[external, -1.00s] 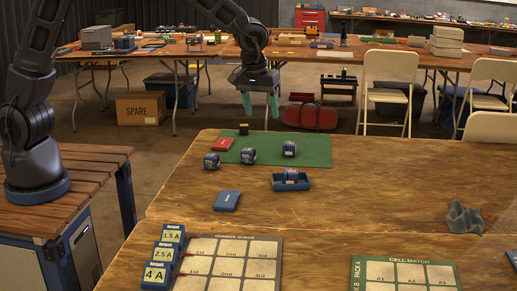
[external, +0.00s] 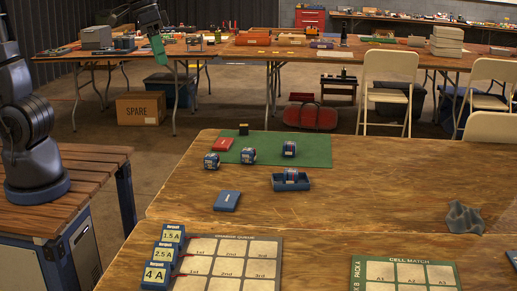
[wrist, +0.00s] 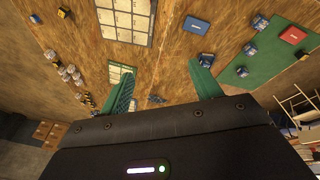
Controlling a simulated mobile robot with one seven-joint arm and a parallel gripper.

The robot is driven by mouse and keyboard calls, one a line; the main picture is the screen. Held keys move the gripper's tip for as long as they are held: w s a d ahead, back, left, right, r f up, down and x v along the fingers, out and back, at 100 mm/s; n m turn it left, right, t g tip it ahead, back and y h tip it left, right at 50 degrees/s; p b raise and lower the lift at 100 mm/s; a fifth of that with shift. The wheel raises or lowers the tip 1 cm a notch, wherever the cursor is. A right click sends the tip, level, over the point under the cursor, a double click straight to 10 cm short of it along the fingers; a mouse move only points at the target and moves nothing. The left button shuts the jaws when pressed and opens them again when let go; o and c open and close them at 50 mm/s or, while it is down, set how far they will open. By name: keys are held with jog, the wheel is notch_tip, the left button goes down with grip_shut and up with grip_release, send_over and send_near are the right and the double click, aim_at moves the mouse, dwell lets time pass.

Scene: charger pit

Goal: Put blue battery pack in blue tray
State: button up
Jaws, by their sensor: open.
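The blue tray (external: 291,185) stands on the wooden table, just in front of the green mat. A small blue battery pack (external: 291,174) sits inside it. Three similar packs are on or at the edge of the mat: one at its left front corner (external: 212,160), one near the middle (external: 248,156) and one to the right (external: 289,149). My gripper (external: 157,47) is high at the upper left, far from the tray and packs. In the wrist view its green fingers (wrist: 162,82) are apart with nothing between them; the right finger seems to partly cover the tray.
A flat blue box (external: 227,200) lies left of the tray, and a flat red box (external: 223,144) lies on the green mat (external: 318,151). Labelled blue blocks (external: 160,262) and a grid board (external: 235,262) are at the front. The table right of the tray is mostly clear.

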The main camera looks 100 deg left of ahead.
jog(key=s+d+m, duration=0.2)
jog(key=s, duration=0.5)
jog(key=s+d+m+t, duration=0.1)
jog(key=s+d+m, duration=0.2)
jog(key=s, duration=0.5)
jog(key=shift+s+r, duration=0.25)
jog(key=shift+r, duration=0.15)
